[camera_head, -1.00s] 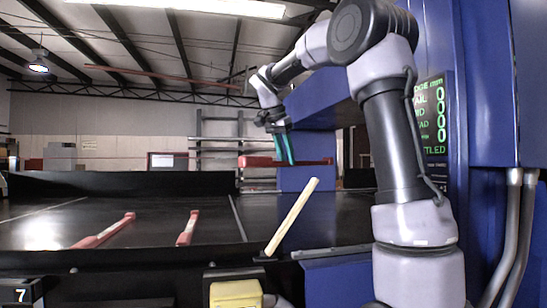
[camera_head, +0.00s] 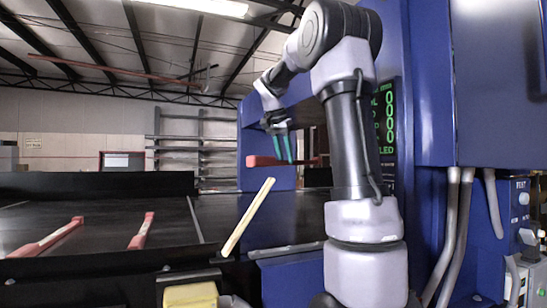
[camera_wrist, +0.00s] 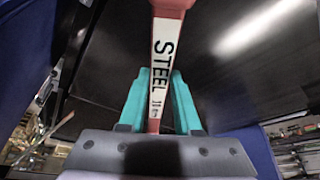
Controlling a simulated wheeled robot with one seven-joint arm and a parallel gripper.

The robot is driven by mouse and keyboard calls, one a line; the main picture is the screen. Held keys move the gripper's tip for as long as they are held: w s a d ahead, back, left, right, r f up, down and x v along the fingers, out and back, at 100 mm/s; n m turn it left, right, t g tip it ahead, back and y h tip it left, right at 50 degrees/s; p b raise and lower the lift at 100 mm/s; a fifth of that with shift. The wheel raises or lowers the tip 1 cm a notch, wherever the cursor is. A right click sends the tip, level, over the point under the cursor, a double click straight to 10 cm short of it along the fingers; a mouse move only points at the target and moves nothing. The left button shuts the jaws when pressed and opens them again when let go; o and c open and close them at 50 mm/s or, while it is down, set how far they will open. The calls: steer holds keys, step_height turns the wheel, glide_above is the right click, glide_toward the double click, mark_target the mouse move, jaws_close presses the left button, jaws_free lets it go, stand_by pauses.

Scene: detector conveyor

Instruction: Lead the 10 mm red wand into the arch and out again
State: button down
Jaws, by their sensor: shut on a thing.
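My gripper (camera_head: 288,150) has teal fingers shut on a red wand (camera_head: 262,160), held level above the dark belt (camera_head: 285,220). The wand shows in the wrist view (camera_wrist: 161,55) with a white label reading STEEL and a small size that looks like 10 mm. It runs between the fingers (camera_wrist: 160,100). The blue arch (camera_head: 267,178) stands at the right, with a far post, a top beam and a panel of green digits (camera_head: 389,120). In the head view the wand overlaps the far post. I cannot tell how deep in the opening it is.
Two other red wands (camera_head: 48,238) (camera_head: 141,232) lie on the belt at left. A pale stick (camera_head: 248,217) leans up at the belt's near edge. A yellow block (camera_head: 190,296) is in front. Grey pipes (camera_head: 447,230) and a control box (camera_head: 527,280) are at right.

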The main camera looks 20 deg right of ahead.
steer(key=d, duration=1.1)
steer(key=w+a, duration=0.1)
steer(key=a, duration=3.9)
steer(key=shift+w, duration=0.3)
steer(key=shift+s, duration=0.1)
